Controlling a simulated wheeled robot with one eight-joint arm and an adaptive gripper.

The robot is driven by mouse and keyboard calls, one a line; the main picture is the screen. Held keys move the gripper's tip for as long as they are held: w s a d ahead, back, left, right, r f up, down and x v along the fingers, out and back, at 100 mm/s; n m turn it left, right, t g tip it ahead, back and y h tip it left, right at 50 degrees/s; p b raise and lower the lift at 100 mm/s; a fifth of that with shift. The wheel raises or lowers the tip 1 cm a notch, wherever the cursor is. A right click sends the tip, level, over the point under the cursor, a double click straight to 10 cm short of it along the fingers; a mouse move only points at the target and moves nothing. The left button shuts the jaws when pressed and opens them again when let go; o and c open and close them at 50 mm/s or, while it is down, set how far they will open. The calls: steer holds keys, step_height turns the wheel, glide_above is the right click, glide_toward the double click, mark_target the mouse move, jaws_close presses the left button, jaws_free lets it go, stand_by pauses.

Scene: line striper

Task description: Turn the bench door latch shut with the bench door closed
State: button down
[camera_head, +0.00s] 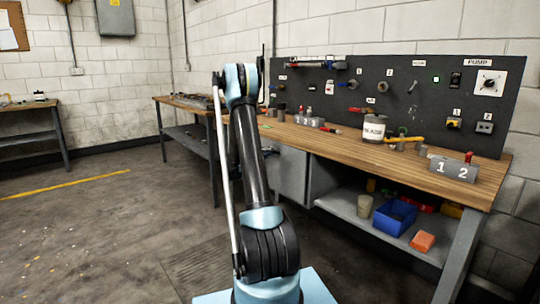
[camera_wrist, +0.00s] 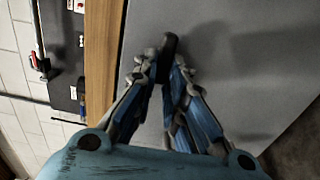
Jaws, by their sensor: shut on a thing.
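The bench door (camera_head: 292,172) is a plain grey panel under the wooden bench top, partly hidden behind my arm in the head view. In the wrist view the grey door (camera_wrist: 235,55) fills the middle and right and looks flat beside the bench edge; I cannot tell for certain that it is fully closed. The dark latch (camera_wrist: 169,42) stands out from the door, and its turn angle is unclear. My gripper (camera_wrist: 165,62) is shut on the latch, with a finger on each side. In the head view my arm hides the gripper and latch.
The wooden bench top (camera_head: 345,146) carries a white can (camera_head: 374,128) and a numbered grey block (camera_head: 453,169). A black tool panel (camera_head: 400,95) stands behind. The open shelf holds a blue bin (camera_head: 395,217) and an orange block (camera_head: 423,241). The floor at left is clear.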

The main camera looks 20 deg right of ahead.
steer(key=shift+w+a+f, duration=0.1)
steer(key=shift+w+a, duration=0.05)
steer(key=c, duration=1.6)
jaws_free()
steer(key=shift+c, duration=0.2)
steer(key=v, duration=1.2)
